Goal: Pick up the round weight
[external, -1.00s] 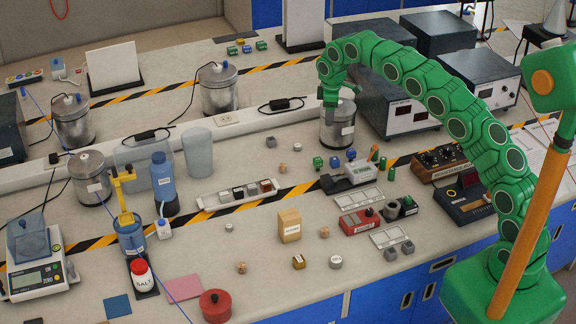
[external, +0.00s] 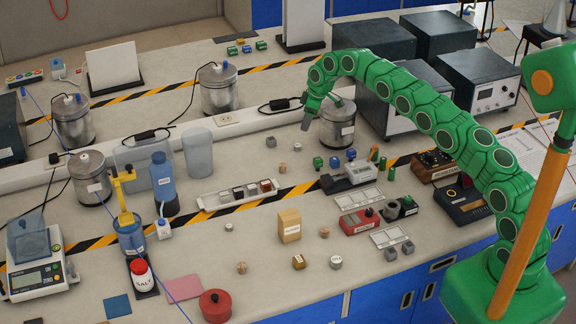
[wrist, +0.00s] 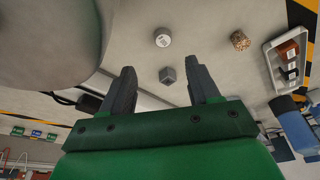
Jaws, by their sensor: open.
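My gripper (external: 305,112) is open and empty above the bench, left of the nearest metal can (external: 338,127). In the wrist view its two dark fingers (wrist: 160,70) stand apart. A small round grey weight with a pale marked top (wrist: 162,38) rests on the bench beyond the fingertips. A small grey cube (wrist: 167,75) shows in the gap between the fingers, and it also shows in the external view (external: 271,142). Another small round grey piece with a pale top (external: 336,262) stands near the bench's front edge. I cannot tell which round piece is meant.
A white tray of blocks (external: 205,204) lies to the left. The metal can (wrist: 50,40) is close beside my gripper. A white raised duct (external: 190,135) runs behind.

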